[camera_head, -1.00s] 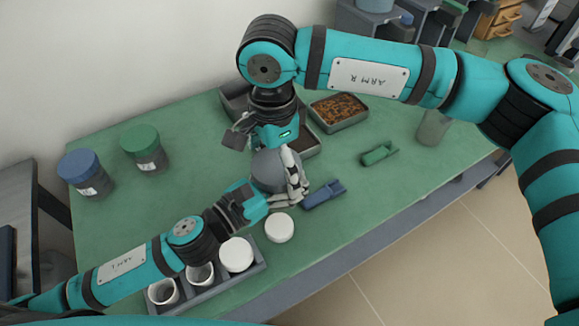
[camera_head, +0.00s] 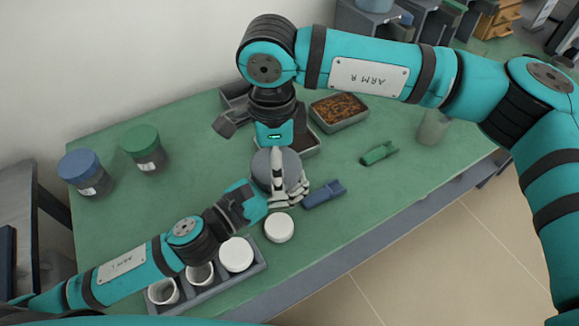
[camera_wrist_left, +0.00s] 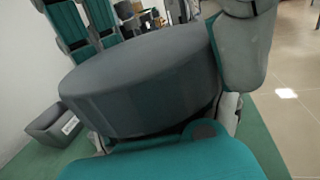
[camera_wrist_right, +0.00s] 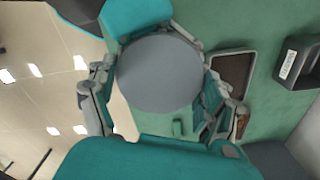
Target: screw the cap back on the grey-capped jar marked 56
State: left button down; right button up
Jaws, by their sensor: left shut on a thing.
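The jar's wide grey cap (camera_head: 262,170) is below my right gripper (camera_head: 258,158), near the middle of the green bench. It fills much of the left wrist view (camera_wrist_left: 140,85) and shows as a grey disc in the right wrist view (camera_wrist_right: 160,73). My left gripper (camera_head: 284,194) is shut on the jar from the front, below the cap; the jar body is mostly hidden. My right gripper points down, with a finger on either side of the cap. One finger overlaps the cap's near side, but whether both press on it is unclear. I cannot read the 56.
A blue-capped jar (camera_head: 80,167) and a green-capped jar (camera_head: 140,138) stand at the left. A white round lid (camera_head: 279,228), a blue clip-like piece (camera_head: 324,194) and a green one (camera_head: 379,153) lie nearby. A rack (camera_head: 212,290) with white cups stands in front; a brown-filled tray (camera_head: 350,122) is behind.

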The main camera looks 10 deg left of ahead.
jog(key=o, duration=0.3)
notch_tip(320, 180, up, 12)
dwell(0.6)
